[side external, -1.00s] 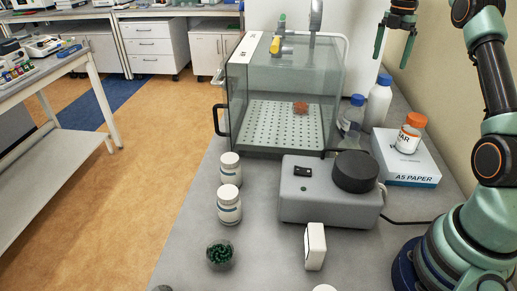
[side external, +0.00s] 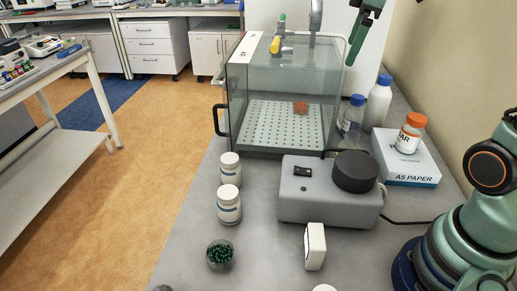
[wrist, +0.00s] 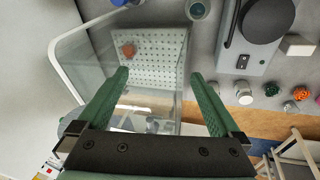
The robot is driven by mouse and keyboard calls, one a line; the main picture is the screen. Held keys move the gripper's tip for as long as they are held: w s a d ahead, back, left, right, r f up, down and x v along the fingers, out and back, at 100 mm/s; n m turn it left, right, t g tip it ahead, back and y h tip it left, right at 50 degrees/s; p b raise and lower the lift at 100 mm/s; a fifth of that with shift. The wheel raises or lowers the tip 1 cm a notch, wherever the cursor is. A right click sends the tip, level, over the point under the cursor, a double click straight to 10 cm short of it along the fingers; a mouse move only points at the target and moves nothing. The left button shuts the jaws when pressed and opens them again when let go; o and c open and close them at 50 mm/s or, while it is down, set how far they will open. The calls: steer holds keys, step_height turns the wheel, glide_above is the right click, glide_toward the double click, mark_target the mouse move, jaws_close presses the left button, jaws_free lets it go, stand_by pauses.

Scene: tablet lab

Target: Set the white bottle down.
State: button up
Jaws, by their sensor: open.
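The white bottle (side external: 377,104) with a blue cap stands upright on the grey bench, beside the right side of the glass chamber and behind the paper box. A blue cap (wrist: 118,2) at the top edge of the wrist view may be its cap. My gripper (wrist: 162,75) is open, with nothing between its fingers, high over the glass chamber and apart from the bottle.
The glass chamber (side external: 232,105) holds a red item on a perforated plate. A clear blue-capped bottle (side external: 350,122) stands beside the white one. An orange-capped jar (side external: 408,135) sits on the paper box (side external: 405,172). A grey device (side external: 325,205) and two white jars (side external: 229,205) stand nearer.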

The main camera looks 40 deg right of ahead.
steer(key=s+a+f+m+t, duration=0.1)
steer(key=s+a+f+m, duration=0.2)
steer(key=s+a, duration=0.2)
steer(key=s+a+f+m+t+y, duration=0.1)
steer(key=s+a+f+m, duration=0.2)
steer(key=a, duration=0.3)
steer(key=shift+s+f+m, duration=0.4)
steer(key=shift+s+m, duration=0.1)
steer(key=shift+s, duration=0.35)
steer(key=shift+a+f, duration=0.1)
steer(key=shift+a, duration=0.05)
steer(key=shift+c, duration=1.2)
steer(key=shift+r, duration=0.2)
steer(key=c, duration=0.6)
steer(key=shift+t, duration=0.3)
step_height(320, 180, up, 5)
jaws_close()
steer(key=m+g+h, duration=0.2)
steer(key=m+g, duration=0.1)
steer(key=m, duration=0.6)
glide_above(380, 118)
steer(key=s+a, duration=0.3)
steer(key=a, duration=0.1)
step_height(380, 118, down, 15)
steer(key=x, duration=1.1)
steer(key=shift+s+d, duration=0.15)
steer(key=shift+s, duration=0.1)
